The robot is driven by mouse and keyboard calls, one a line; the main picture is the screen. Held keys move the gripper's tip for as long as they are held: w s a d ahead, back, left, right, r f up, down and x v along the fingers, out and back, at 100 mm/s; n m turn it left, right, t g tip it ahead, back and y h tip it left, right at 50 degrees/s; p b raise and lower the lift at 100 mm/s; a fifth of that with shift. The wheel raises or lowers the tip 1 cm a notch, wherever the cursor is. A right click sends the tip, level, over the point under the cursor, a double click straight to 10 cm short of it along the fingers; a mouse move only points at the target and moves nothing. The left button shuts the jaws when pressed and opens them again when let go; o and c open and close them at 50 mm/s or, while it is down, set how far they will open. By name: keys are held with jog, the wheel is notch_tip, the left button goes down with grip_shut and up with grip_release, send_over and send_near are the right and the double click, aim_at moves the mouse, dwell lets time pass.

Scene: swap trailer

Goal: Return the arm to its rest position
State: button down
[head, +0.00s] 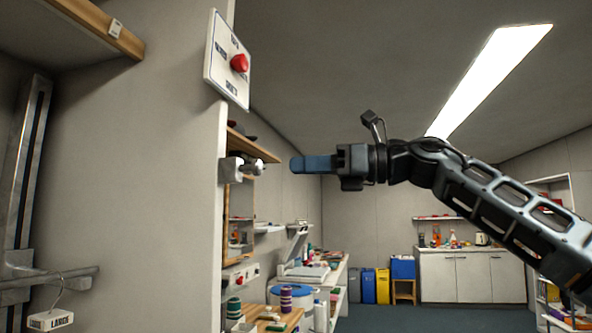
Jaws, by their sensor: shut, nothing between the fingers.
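My gripper (296,164) is in the middle of the head view, at the end of my arm, which reaches in from the right. Its blue fingers are shut with nothing between them and point left. They are in the air, just right of a grey metal fitting with a knob (250,167) on the wall's edge. A small gap shows between fingertips and knob in the picture; the depth between them is hard to tell.
A white panel with a red knob (239,63) is above left of the gripper. A wooden shelf (100,25) and a hanger rail (50,278) are at left. A cluttered counter (335,280) stands below. Bins (383,286) and white cabinets (470,275) stand at the back.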

jog(key=b+v, duration=0.1)
jog(key=v, duration=0.7)
jog(key=shift+d+b, duration=0.3)
jog(key=shift+b, duration=0.1)
jog(key=s+f+n+t+h, duration=0.3)
jog(key=s+f+n+t, duration=0.35)
jog(key=f+n, duration=0.55)
jog(key=s+f+n+t+h, duration=0.5)
jog(key=f+n+t, duration=0.4)
jog(key=f, duration=0.5)
jog(key=s+f+n+t+h, duration=0.2)
jog(key=s+f+n+t, duration=0.45)
jog(key=f+n, duration=0.65)
jog(key=s+d+f+m+g+h, duration=0.2)
jog(key=s+f+m+g+h, duration=0.25)
jog(key=s, duration=0.45)
jog(key=s+d+f+m+g+h, duration=0.25)
jog(key=s+f+m, duration=0.35)
jog(key=s+f, duration=0.3)
jog(key=s+d+f+m+g, duration=0.1)
jog(key=s+g, duration=0.1)
jog(key=s, duration=0.6)
jog(key=s+d+m+g, duration=0.1)
jog(key=s+d+g, duration=0.1)
jog(key=s, duration=0.7)
jog(key=shift+d+f+g+h, duration=0.3)
jog(key=shift+d+f+g, duration=0.05)
jog(key=shift+g, duration=0.15)
